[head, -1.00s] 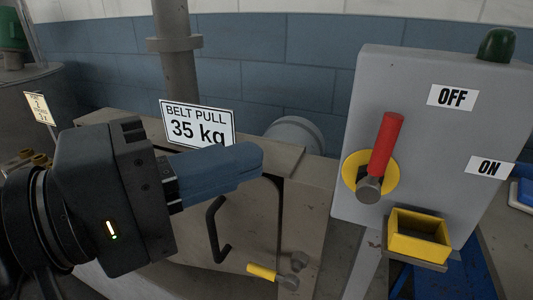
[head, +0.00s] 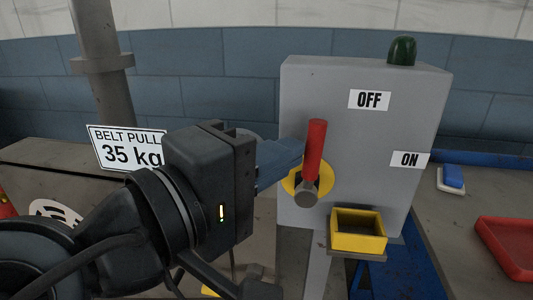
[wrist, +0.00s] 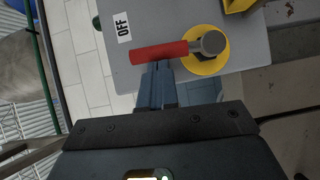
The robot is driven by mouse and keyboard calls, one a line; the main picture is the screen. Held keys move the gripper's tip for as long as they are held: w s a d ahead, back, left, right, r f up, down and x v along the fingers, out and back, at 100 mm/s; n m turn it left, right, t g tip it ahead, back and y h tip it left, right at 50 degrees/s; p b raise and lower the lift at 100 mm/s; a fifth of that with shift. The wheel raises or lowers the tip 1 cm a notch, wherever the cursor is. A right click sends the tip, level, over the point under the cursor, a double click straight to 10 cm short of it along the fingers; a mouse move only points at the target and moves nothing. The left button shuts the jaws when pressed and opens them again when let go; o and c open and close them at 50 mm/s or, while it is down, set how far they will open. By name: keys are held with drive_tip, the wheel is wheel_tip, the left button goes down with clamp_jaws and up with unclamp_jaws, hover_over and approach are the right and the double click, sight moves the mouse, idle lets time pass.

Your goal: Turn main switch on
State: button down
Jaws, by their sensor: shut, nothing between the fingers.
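The main switch is a red lever (head: 315,150) on a yellow round plate (head: 291,182), mounted on a grey box (head: 350,120). The lever points up, toward the OFF label (head: 369,99). The ON label (head: 409,159) is to its right. My gripper (head: 290,158) is shut and empty, its blue fingers just left of the lever. In the wrist view the fingertips (wrist: 158,66) lie close beside the red lever (wrist: 160,52). I cannot tell whether they touch it. The grey pivot knob (wrist: 214,43) also shows there.
A yellow open bin (head: 358,230) sits on a ledge below the switch. A green dome lamp (head: 402,51) tops the box. A red tray (head: 510,246) lies at the right. A BELT PULL sign (head: 126,147) stands at the left.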

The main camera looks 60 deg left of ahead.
drive_tip(key=shift+r, duration=0.1)
drive_tip(key=shift+w+d+m+p, duration=0.15)
drive_tip(key=shift+m+p, duration=0.15)
drive_tip(key=shift+p, duration=0.25)
